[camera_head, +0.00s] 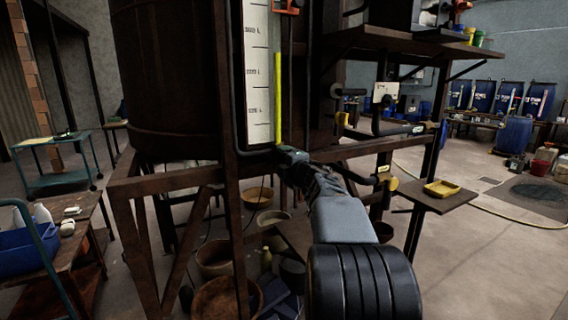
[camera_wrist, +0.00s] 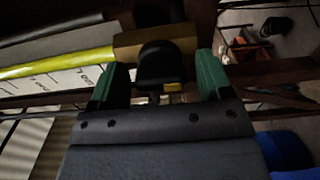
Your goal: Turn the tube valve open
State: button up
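The tube is a bright yellow upright sight tube (camera_head: 278,98) beside a white scale board (camera_head: 257,80) on the dark vat (camera_head: 170,80). In the wrist view the yellow tube (camera_wrist: 60,64) runs into a brass-coloured block (camera_wrist: 153,40). A black rounded valve handle (camera_wrist: 160,62) stands in front of this block, with a small yellow patch beside it. My gripper (camera_head: 290,156) is at the tube's lower end. In the wrist view its green fingers (camera_wrist: 163,66) are open on either side of the handle, with narrow gaps. The head view hides the valve behind my gripper.
The vat's wooden frame (camera_head: 130,190) stands close around my arm. Black pipework with yellow-ended handles (camera_head: 384,172) and a small shelf with a yellow tray (camera_head: 441,188) are to the right. Bowls (camera_head: 273,218) lie below.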

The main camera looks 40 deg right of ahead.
jog(key=shift+s, duration=0.1)
jog(key=s+a, duration=0.2)
jog(key=s, duration=1.1)
jog(key=shift+s, duration=0.25)
